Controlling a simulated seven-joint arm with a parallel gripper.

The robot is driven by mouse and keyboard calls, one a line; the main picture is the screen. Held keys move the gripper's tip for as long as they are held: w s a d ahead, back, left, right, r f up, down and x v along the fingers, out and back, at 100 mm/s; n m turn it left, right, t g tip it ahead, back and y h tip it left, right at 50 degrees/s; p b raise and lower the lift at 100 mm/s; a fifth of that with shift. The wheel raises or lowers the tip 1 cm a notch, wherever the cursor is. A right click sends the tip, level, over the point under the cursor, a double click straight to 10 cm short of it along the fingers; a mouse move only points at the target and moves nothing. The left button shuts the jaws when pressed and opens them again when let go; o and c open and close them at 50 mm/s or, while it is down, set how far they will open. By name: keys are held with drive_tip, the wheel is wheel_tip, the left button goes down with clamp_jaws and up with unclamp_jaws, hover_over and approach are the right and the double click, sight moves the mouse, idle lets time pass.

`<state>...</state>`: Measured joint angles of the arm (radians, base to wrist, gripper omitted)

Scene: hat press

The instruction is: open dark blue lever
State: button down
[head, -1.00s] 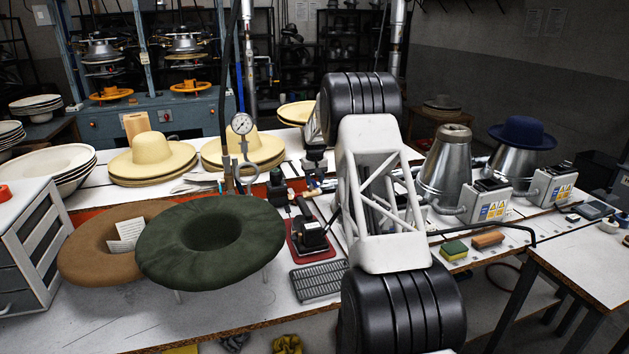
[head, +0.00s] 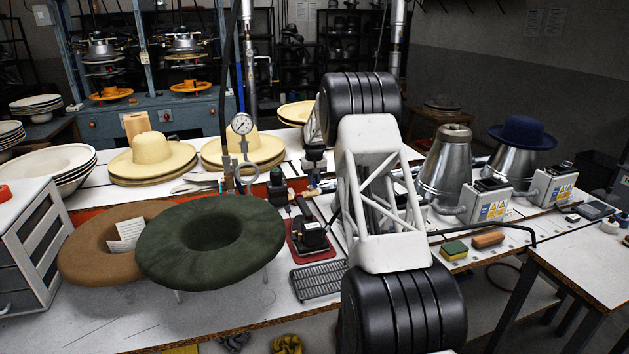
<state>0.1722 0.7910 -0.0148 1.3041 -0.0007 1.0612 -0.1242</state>
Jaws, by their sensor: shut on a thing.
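My arm rises through the right middle of the head view and hides part of the bench behind it. My gripper (head: 314,182) is small and partly hidden, just left of the arm, low over the bench among small dark fittings. It is shut on a small part there, which seems to be the dark blue lever. The lever's colour, shape and angle are too small and too covered to make out. A pressure gauge (head: 242,124) on a pipe stands left of the gripper.
A dark green felt hat (head: 210,270) and a brown one (head: 85,255) fill the front left. Straw hats (head: 150,160) stand behind them. A black device (head: 308,236) sits below the gripper. Metal cones (head: 445,165) and control boxes (head: 487,202) stand right of the arm.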

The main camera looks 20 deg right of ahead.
drive_tip(key=shift+w+a+m, duration=0.95)
drive_tip(key=shift+w+m, duration=0.05)
drive_tip(key=shift+m, duration=1.9)
drive_tip(key=shift+w+a+m, duration=0.9)
drive_tip(key=shift+w+m, duration=0.1)
drive_tip(key=shift+m, duration=1.9)
drive_tip(key=shift+w+a+m, duration=0.95)
drive_tip(key=shift+w+m, duration=0.05)
drive_tip(key=shift+m, duration=1.9)
drive_tip(key=c, duration=1)
unclamp_jaws()
drive_tip(key=shift+c, duration=0.2)
drive_tip(key=shift+r, duration=0.15)
wheel_tip(320, 180, up, 8)
drive_tip(key=shift+f, duration=0.25)
